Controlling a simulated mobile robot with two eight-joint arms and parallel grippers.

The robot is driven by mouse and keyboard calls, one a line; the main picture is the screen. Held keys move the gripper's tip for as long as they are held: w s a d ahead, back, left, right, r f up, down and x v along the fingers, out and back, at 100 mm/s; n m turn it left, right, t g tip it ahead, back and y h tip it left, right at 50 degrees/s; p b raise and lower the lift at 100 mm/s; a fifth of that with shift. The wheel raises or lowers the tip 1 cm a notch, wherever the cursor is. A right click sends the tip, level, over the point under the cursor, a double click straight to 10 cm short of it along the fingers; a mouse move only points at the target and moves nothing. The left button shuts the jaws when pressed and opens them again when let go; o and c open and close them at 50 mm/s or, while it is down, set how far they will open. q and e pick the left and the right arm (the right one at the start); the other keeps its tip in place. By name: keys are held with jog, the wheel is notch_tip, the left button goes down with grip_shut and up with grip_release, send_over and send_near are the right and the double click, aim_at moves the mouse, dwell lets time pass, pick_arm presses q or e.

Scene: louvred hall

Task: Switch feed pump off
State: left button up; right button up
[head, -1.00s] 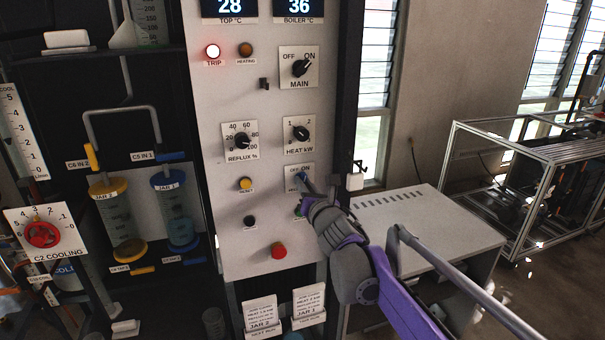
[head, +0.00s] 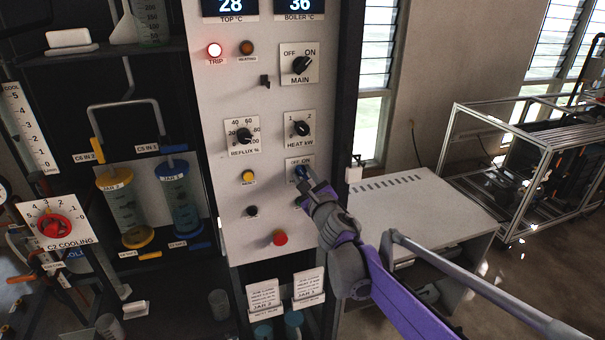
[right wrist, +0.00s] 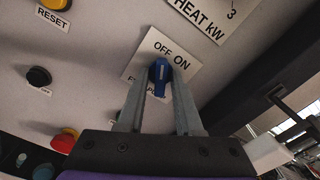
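The feed pump switch is a blue knob (head: 300,172) on a white OFF/ON plate, low on the pale control panel. In the right wrist view the blue knob (right wrist: 159,78) fills the gap between the fingertips, just below the OFF and ON marks. My right gripper (head: 308,180) reaches it from the lower right, and its fingers (right wrist: 160,85) look closed along both sides of it. The fingers hide part of the plate's lower text. I cannot tell for certain which mark the knob points to. My left gripper is not in view.
The HEAT kW dial (head: 301,129) is just above, the yellow RESET button (head: 248,177) to the left, the red button (head: 280,238) below. The red TRIP lamp (head: 214,50) glows. A white bench (head: 425,205) stands to the right; jars (head: 123,208) hang at left.

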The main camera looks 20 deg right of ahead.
jog(key=shift+o, duration=1)
jog(key=shift+s, duration=0.1)
jog(key=s, duration=0.7)
jog(key=shift+a, duration=0.45)
jog(key=shift+w, duration=0.1)
